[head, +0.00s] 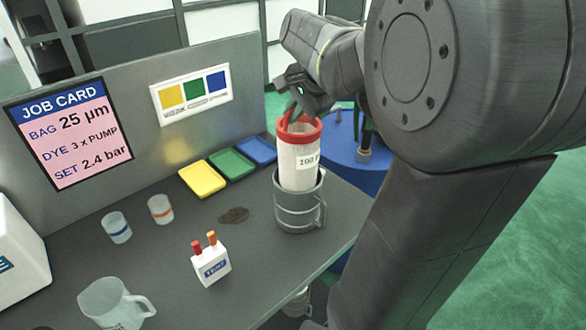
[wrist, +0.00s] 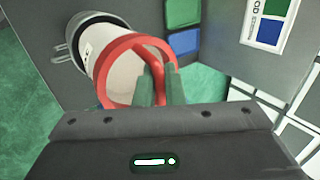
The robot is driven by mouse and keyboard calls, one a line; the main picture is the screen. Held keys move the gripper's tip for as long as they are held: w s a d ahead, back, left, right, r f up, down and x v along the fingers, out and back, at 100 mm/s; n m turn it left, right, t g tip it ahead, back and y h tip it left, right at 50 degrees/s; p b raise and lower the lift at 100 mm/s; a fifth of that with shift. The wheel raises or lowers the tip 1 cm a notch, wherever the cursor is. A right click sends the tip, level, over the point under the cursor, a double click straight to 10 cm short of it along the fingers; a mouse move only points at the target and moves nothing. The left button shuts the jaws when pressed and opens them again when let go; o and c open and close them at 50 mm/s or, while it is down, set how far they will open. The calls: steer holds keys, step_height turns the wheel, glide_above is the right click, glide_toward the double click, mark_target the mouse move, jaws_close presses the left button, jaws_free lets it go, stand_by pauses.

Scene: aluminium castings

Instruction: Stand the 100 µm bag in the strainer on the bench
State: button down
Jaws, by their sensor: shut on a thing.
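The white bag (head: 297,165) has a red rim and handle, and a label that reads "100" with the rest cut off. It is upright over the grey strainer (head: 299,213), which stands near the bench's right edge. The bag's lower end appears to be inside the strainer's mouth; most of the bag stands above it. My gripper (head: 293,113) is shut on the bag's red handle. In the wrist view, the fingers (wrist: 160,86) pinch the handle, and the bag (wrist: 122,70) hides most of the strainer (wrist: 84,32).
Yellow (head: 202,179), green (head: 232,163) and blue (head: 257,150) pads lie behind the strainer. A brown patch (head: 234,215), two small cups, a white "TEMP" holder (head: 211,264) and a clear jug (head: 115,304) are left. The job card (head: 69,134) reads 25 µm.

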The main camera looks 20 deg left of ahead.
mark_target(309, 138)
step_height(309, 138, down, 12)
steer(key=shift+f, duration=0.3)
steer(key=shift+f, duration=0.15)
steer(key=c, duration=1.5)
jaws_free()
steer(key=shift+d+r, duration=0.15)
steer(key=shift+r, duration=0.35)
steer(key=v, duration=1.1)
steer(key=shift+s+r, duration=0.15)
